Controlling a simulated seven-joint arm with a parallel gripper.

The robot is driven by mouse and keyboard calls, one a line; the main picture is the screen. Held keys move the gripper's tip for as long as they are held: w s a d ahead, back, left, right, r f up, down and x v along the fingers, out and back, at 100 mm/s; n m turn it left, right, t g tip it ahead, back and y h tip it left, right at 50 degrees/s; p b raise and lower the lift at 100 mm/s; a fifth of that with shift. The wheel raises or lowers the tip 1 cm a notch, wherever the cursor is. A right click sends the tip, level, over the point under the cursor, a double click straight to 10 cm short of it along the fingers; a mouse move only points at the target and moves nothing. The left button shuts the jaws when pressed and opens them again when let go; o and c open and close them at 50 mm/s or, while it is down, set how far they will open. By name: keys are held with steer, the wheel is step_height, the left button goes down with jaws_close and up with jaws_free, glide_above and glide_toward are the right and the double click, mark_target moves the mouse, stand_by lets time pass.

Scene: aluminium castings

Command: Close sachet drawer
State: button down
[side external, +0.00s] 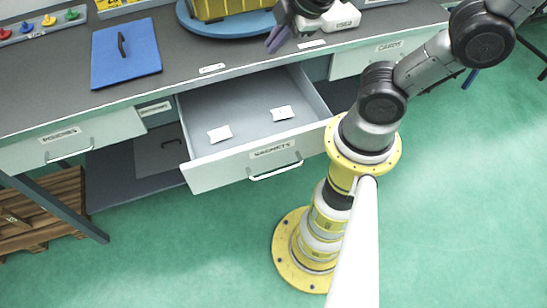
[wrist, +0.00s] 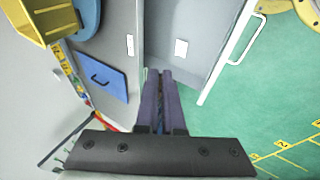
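The sachet drawer (side external: 215,172) is pulled out from under the bench in the side view, with its labelled front and bar handle (side external: 275,171) facing the floor side. Two white sachets, a left one (side external: 219,134) and a right one (side external: 282,113), lie apart inside it. The wrist view shows the open drawer (wrist: 208,18), its handle (wrist: 247,40) and one sachet (wrist: 181,48). My gripper (side external: 277,40) is above the bench top, behind the drawer, touching nothing that I can see. Its purple fingers (wrist: 159,72) are together and hold nothing.
A blue board with a handle (side external: 126,55) lies on the bench at left. A blue round base (side external: 225,22) with a yellow bin (side external: 222,8) stands behind my gripper, beside a white box (side external: 342,17). Shut drawers flank the open one, left (side external: 75,138) and right (side external: 372,58). Green floor lies in front.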

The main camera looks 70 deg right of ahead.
steer(key=w+a+f+n+g, duration=0.1)
steer(key=a+f+n, duration=0.3)
steer(key=f+n, duration=0.25)
steer(key=n+g, duration=0.3)
steer(key=n, duration=0.8)
glide_toward(274, 159)
steer(key=shift+a+x, duration=0.25)
steer(key=shift+x, duration=0.8)
steer(key=shift+a+x, duration=0.2)
steer(key=shift+x, duration=0.85)
steer(key=shift+a+x, duration=0.25)
steer(key=shift+x, duration=0.8)
steer(key=shift+s+f, duration=0.1)
steer(key=shift+f, duration=0.05)
steer(key=w+d, duration=1.5)
steer(key=d, duration=0.1)
steer(key=shift+w, duration=0.4)
